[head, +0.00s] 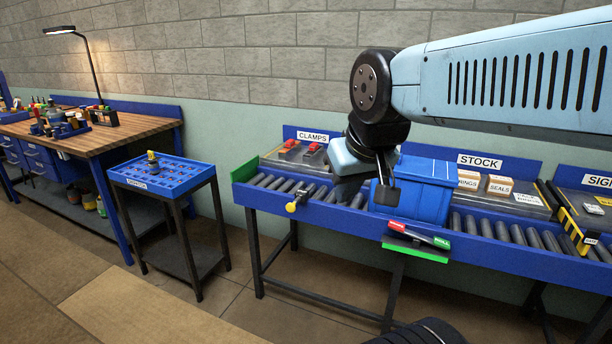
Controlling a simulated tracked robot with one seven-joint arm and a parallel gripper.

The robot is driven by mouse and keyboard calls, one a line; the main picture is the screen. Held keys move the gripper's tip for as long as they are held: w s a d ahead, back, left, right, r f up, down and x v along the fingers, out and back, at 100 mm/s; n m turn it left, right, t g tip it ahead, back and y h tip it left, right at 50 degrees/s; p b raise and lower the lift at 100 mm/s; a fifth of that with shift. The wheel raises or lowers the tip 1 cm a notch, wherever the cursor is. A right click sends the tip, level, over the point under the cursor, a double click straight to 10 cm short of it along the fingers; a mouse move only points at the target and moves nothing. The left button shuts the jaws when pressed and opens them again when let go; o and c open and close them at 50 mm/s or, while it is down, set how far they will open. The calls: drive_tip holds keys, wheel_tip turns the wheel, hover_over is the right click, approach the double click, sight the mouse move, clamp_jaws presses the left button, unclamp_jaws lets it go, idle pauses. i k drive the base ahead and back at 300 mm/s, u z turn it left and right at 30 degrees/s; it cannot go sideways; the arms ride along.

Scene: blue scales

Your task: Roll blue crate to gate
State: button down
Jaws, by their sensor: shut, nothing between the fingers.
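The blue crate (428,192) sits on the roller conveyor (330,217), right of the picture's middle. My gripper (385,196) hangs from the arm, pointing down, in front of the crate's left end. It is shut and empty, and it hides part of that end. I cannot tell whether it touches the crate.
Rollers show bare on both sides of the crate. Behind them stand bins of clamps (296,152) and small stock boxes (499,186). A yellow knob (291,207) and a red-green piece (418,235) stick out in front. A small blue-topped table (164,176) stands left.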

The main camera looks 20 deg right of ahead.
sight(422, 201)
drive_tip(key=u, duration=0.15)
drive_tip(key=i, duration=1.7)
drive_tip(key=z, duration=0.45)
drive_tip(key=k, duration=0.9)
drive_tip(key=z, duration=0.2)
drive_tip(key=i, duration=0.9)
drive_tip(key=u, duration=0.1)
